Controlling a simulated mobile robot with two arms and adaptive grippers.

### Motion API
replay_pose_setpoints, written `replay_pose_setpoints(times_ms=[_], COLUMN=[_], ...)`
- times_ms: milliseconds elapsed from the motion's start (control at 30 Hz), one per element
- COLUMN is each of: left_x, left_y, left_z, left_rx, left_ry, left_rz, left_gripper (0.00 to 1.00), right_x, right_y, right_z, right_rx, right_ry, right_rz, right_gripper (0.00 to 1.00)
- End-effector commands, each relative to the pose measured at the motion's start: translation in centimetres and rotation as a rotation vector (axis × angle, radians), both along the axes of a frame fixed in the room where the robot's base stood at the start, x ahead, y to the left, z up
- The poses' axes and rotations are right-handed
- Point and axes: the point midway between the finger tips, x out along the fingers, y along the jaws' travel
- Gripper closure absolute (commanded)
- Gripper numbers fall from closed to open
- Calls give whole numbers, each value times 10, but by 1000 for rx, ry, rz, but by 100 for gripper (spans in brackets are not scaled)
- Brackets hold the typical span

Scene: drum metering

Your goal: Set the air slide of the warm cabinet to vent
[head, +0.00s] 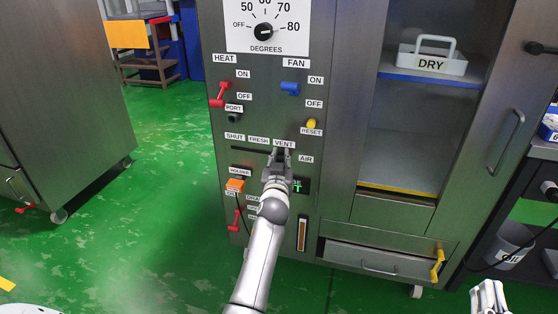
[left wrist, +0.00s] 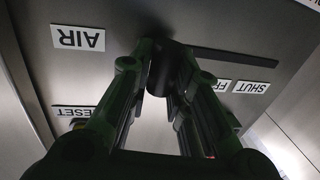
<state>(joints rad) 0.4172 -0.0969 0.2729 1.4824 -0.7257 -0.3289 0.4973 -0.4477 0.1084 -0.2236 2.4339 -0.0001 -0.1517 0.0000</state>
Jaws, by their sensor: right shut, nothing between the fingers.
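The warm cabinet's air slide is a dark horizontal slot (head: 250,150) below the SHUT, FRESH and VENT (head: 284,144) labels. My left gripper (head: 281,155) is at the slot's right end, just under VENT. In the left wrist view, turned upside down, the black slide knob (left wrist: 163,72) sits between my left fingertips, which look closed on it. The slot (left wrist: 250,57) runs from the knob toward the SHUT label (left wrist: 251,87). The VENT label is hidden there by the fingers. My right gripper (head: 489,298) is shut and empty at the lower right, away from the cabinet.
Near the slide are the yellow reset button (head: 312,124), the blue fan switch (head: 290,88), the red heat switch (head: 219,94) and an orange holder piece (head: 235,185). The open compartment with the DRY caddy (head: 432,63) is to the right. Green floor is free at left.

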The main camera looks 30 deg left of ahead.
Motion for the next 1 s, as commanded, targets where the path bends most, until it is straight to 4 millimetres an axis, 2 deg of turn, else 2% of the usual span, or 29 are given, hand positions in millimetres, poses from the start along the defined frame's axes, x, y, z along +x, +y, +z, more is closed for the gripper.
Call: replay_pose_setpoints(times_ms=[33,167,567,1000], left_x=[1,1,-4,-54], left_y=[-4,-3,-4,-28], left_z=[-2,-2,-1,-2], left_rx=[-1,-1,-1,-3], left_ry=[4,3,2,3], left_rz=[-5,-5,-3,-5], left_gripper=[77,60,59,59], right_x=[0,0,0,0], right_y=[0,0,0,0], right_z=[0,0,-1,0], right_rx=[0,0,-1,0], right_ry=[0,1,3,2], right_rz=[0,0,1,0], right_gripper=[100,100,100,100])
